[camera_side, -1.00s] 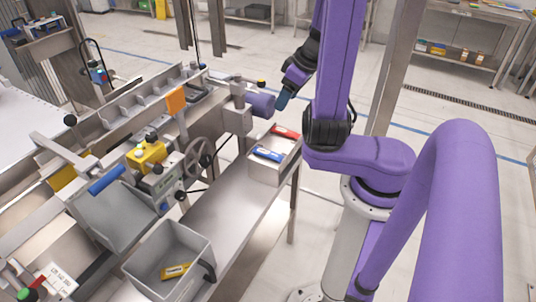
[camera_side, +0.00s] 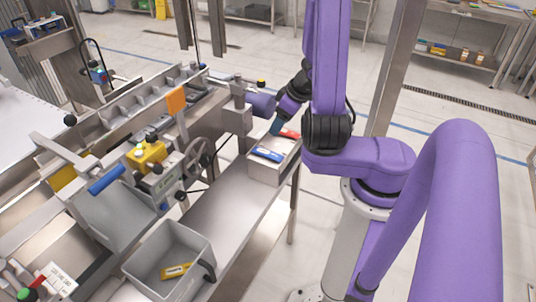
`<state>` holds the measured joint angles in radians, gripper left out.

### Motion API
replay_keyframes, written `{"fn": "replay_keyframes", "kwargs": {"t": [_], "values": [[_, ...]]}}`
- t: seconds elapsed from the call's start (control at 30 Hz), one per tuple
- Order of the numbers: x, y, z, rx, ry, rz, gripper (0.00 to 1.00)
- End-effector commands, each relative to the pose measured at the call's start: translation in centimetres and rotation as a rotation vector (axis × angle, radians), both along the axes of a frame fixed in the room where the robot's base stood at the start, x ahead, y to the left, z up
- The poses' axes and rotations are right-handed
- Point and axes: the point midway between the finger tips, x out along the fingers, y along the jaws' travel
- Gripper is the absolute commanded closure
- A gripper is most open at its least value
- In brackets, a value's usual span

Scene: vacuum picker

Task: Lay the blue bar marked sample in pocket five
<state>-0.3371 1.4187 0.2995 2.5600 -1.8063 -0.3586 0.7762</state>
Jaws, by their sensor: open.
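The blue bar (camera_side: 267,154) has a white label, too small to read, and lies in a small grey tray (camera_side: 268,173) on the steel bench. A red bar (camera_side: 290,134) lies behind it in the same tray. My gripper (camera_side: 275,128) is a dark tip on the purple arm. It hangs just above the tray, near the left end of the red bar and behind the blue bar. It is open and holds nothing that I can see. A row of grey pockets (camera_side: 160,92) runs along the machine at upper left; no pocket numbers are readable.
A grey bin (camera_side: 143,262) with a yellow bar (camera_side: 175,271) stands at the bench's front. The bench (camera_side: 222,210) between bin and tray is clear.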

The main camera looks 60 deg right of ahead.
Motion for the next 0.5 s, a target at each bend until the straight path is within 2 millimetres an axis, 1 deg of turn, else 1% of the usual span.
{"fn": "replay_keyframes", "kwargs": {"t": [0.13,0.5], "values": [[0.3,0.1,-1.0,0.003,0.005,0.0,0.36],[1.1,0.0,-2.8,0.004,0.003,-0.001,0.36]]}}
